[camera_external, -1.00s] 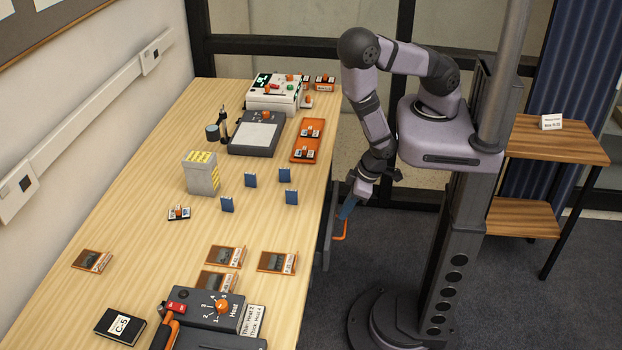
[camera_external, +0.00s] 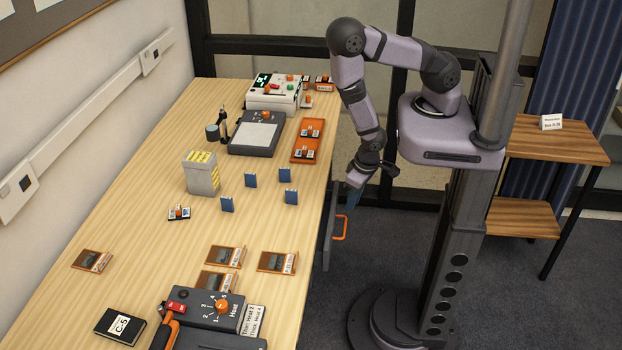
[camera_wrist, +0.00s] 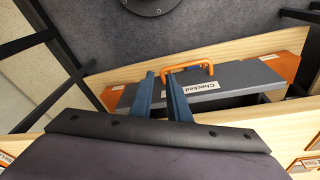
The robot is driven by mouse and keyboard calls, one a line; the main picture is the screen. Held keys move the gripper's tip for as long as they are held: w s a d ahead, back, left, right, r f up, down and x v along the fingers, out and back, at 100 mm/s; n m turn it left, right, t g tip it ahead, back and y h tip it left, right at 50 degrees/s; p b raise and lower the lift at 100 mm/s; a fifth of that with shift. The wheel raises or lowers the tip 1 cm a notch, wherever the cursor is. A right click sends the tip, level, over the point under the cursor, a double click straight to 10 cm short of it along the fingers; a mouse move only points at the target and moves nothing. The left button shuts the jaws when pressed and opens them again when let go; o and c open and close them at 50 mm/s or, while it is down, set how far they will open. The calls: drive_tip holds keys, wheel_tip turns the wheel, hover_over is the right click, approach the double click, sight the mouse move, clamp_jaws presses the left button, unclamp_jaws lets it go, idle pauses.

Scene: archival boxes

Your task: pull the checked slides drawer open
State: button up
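The checked slides drawer has a grey front (camera_wrist: 228,82) with a white "Checked" label and an orange handle (camera_wrist: 190,70) in the wrist view. In the external view, the orange handle (camera_external: 341,228) sticks out at the right side of the table, with the grey drawer front (camera_external: 327,232) beside it. My gripper (camera_wrist: 157,75) has two blue fingers with a gap between them and nothing held. The fingertips are beside the handle's left end in the wrist view. In the external view my gripper (camera_external: 352,188) hangs above the handle, apart from it.
The wooden table (camera_external: 130,210) carries slide viewers, small blue stands and orange-edged slides. A dark gap (camera_wrist: 240,100) shows behind the drawer front; I cannot tell how deep it is. Orange surfaces (camera_wrist: 290,68) lie either side of it. Open floor (camera_external: 315,305) lies right of the table.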

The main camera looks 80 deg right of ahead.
drive_tip(key=s+d+f+m+g+b, duration=0.55)
drive_tip(key=s+f+m, duration=0.2)
drive_tip(key=m, duration=0.25)
drive_tip(key=m+t+y+b, duration=0.9)
drive_tip(key=m+y+b, duration=0.75)
drive_tip(key=m, duration=1.45)
approach(345, 225)
drive_tip(key=a, duration=0.2)
drive_tip(key=shift+w+f+x, duration=0.1)
drive_tip(key=shift+f+x, duration=0.05)
drive_tip(key=shift+x, duration=1.2)
drive_tip(key=shift+w+f+x, duration=0.1)
drive_tip(key=shift+f+x, duration=0.05)
drive_tip(key=shift+x, duration=1.2)
drive_tip(key=shift+w+f+x, duration=0.1)
drive_tip(key=shift+f+x, duration=0.05)
drive_tip(key=shift+x, duration=1.25)
drive_tip(key=shift+d, duration=0.2)
clamp_jaws()
